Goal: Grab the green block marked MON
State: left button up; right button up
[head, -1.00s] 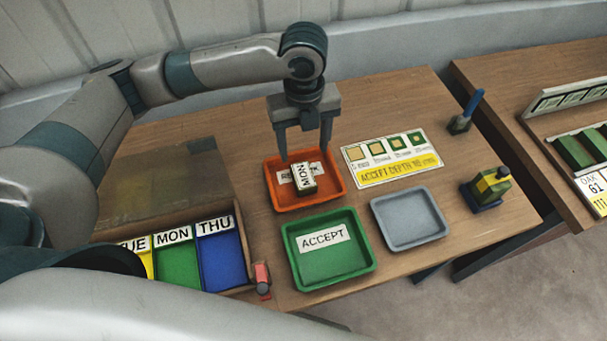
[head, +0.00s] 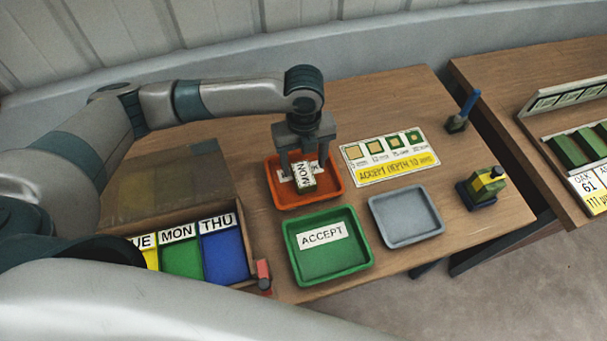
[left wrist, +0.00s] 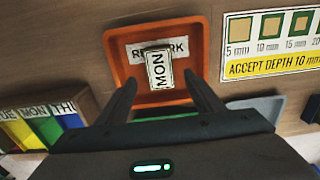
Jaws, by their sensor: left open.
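The block marked MON (head: 306,177) lies in the orange tray (head: 331,202), over a white label that it partly covers. It shows a white top with MON on it and a greenish side. It also shows in the left wrist view (left wrist: 159,70). My left gripper (head: 304,174) points down over the orange tray with its fingers around the block's place. In the left wrist view the open fingers (left wrist: 164,86) stand apart on either side of the block's near end, with gaps to it. My right gripper is not in view.
A green ACCEPT tray (head: 335,265) and a grey tray (head: 432,228) stand in front. A sign (head: 390,160) lies right of the orange tray. A box with coloured day compartments (head: 240,285) is at left. A yellow-topped item (head: 483,187) stands at right.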

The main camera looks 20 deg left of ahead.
aim_at(303, 174)
pick_arm(q)
notch_tip(303, 174, down, 3)
jog(key=shift+w+a+p, duration=0.15)
jog(key=shift+p, duration=0.65)
jog(key=shift+f, duration=0.6)
jog(key=c, duration=1.2)
